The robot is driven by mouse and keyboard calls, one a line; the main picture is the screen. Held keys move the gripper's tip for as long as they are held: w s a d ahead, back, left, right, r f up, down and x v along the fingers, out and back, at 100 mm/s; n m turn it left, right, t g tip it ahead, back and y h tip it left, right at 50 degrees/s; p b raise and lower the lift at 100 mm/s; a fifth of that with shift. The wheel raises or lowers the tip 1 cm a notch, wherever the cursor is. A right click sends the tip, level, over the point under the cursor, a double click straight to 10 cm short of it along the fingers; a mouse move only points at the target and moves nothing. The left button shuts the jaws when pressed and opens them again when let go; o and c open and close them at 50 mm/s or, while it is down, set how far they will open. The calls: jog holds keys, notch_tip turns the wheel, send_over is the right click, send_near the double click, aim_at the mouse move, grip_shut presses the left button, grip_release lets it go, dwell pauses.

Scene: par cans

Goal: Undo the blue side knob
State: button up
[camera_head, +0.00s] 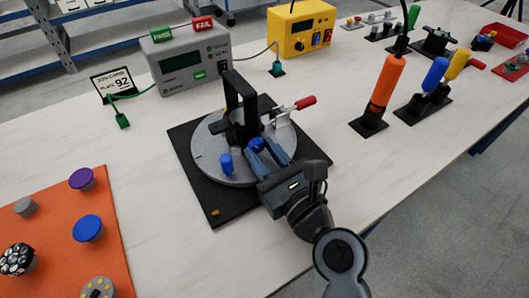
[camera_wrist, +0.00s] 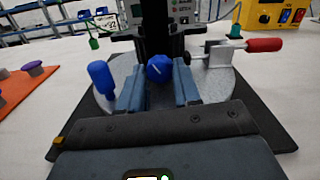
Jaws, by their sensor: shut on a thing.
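The blue side knob (camera_head: 257,145) is on the near side of a black upright frame (camera_head: 235,95) on a grey round turntable (camera_head: 205,140). My gripper (camera_head: 268,154) reaches in from the near right and is shut on this knob. In the wrist view, the blue side knob (camera_wrist: 159,68), with a pale line on its face, sits between the two grey-blue fingers of my gripper (camera_wrist: 159,88). A second blue piece, an upright peg (camera_head: 226,164), stands on the turntable to the left, apart from my fingers; it also shows in the wrist view (camera_wrist: 102,78).
A red-handled clamp (camera_head: 293,107) is close on the right of the frame. The turntable rests on a black base plate (camera_head: 195,185). A grey tester (camera_head: 190,65) and a yellow power box (camera_head: 300,30) stand behind. An orange mat (camera_head: 55,235) with knobs lies left. Tool holders stand right.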

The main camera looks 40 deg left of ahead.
jog(key=shift+n, duration=1.7)
jog(key=o, duration=1.1)
jog(key=shift+c, duration=0.2)
